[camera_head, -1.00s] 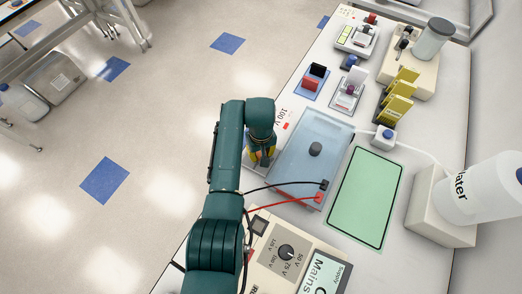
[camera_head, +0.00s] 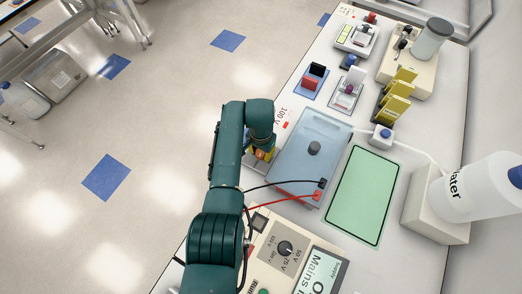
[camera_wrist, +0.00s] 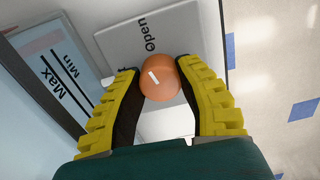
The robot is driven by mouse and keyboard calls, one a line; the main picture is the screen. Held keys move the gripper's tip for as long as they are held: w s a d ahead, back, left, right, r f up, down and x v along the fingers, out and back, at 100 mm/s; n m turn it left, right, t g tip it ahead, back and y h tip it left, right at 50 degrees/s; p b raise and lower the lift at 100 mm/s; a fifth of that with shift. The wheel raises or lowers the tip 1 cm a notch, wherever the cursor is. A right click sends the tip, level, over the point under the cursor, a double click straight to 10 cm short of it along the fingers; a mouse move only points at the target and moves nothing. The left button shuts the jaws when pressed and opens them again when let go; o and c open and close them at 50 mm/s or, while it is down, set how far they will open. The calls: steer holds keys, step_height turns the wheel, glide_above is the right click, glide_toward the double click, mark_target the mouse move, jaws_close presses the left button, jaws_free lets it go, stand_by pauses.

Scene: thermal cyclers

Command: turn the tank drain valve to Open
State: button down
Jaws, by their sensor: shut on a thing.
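The tank drain valve is a round orange knob (camera_wrist: 160,86) with a short white mark on its face, seen in the wrist view. The mark is slanted; I cannot tell which label it points to. My gripper (camera_wrist: 158,78) has its yellow fingers on both sides of the knob and is shut on it. The word "Open" stands on the grey plate (camera_wrist: 128,42) beyond the knob. Another label by the left fingertip is mostly hidden. In the head view my gripper (camera_head: 262,154) is beside the left side of the blue tank (camera_head: 305,168), with the knob partly hidden.
A black and a red lead run from the tank to the mains supply (camera_head: 285,262) in front. A green mat (camera_head: 362,195) lies right of the tank. Yellow racks (camera_head: 396,102) and small devices stand behind. The floor is open at left.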

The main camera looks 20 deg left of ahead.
mark_target(261, 152)
steer(key=shift+s+f+m, duration=0.1)
steer(key=shift+f+m, duration=0.1)
steer(key=shift+m, duration=1)
steer(key=c, duration=0.6)
jaws_free()
steer(key=shift+r, duration=0.15)
steer(key=shift+r, duration=0.3)
step_height(261, 152, up, 11)
steer(key=shift+r, duration=0.2)
